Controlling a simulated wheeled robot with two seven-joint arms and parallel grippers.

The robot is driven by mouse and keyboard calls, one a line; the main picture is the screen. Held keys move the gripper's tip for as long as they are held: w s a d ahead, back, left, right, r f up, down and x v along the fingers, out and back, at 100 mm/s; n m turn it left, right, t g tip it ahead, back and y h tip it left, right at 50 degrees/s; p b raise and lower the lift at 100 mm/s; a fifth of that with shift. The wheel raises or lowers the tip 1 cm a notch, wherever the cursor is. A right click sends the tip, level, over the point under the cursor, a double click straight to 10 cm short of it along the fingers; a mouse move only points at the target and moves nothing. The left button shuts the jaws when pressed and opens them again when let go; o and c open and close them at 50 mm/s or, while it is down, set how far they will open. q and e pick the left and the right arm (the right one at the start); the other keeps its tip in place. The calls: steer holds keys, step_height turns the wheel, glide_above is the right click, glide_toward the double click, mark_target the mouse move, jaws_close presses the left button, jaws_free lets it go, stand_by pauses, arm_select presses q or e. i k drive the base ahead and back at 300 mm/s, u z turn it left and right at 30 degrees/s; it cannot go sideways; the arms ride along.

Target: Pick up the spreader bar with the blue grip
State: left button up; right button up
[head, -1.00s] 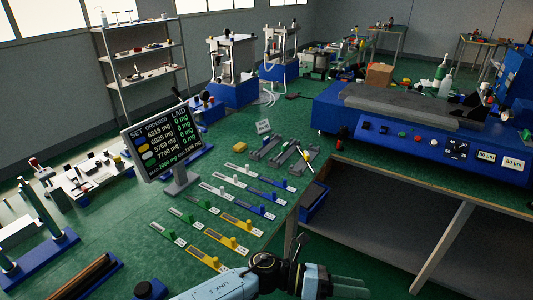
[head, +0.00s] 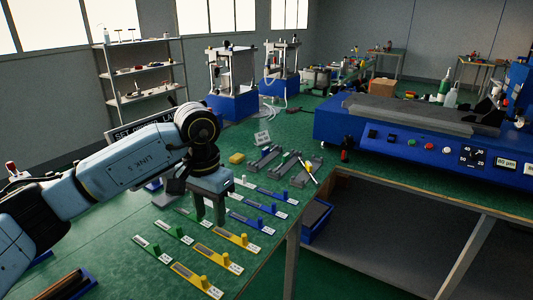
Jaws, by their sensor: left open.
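Several flat bars with coloured upright grips lie in rows on the green bench. Three have blue grips: a far one (head: 277,194), a middle one (head: 267,208) and a near one (head: 250,222). Bars with white grips (head: 246,184), green grips (head: 152,249) and yellow grips (head: 236,238) lie around them. My left gripper (head: 211,217) points down, open, with nothing visible between its fingers. It is over the rows, left of the blue-grip bars, and hides part of the rows behind it. My right gripper is not in view.
A blue machine (head: 420,145) stands at right. The bench edge runs just right of the bars.

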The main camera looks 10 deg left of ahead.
mark_target(265, 151)
steer(key=i, duration=1.85)
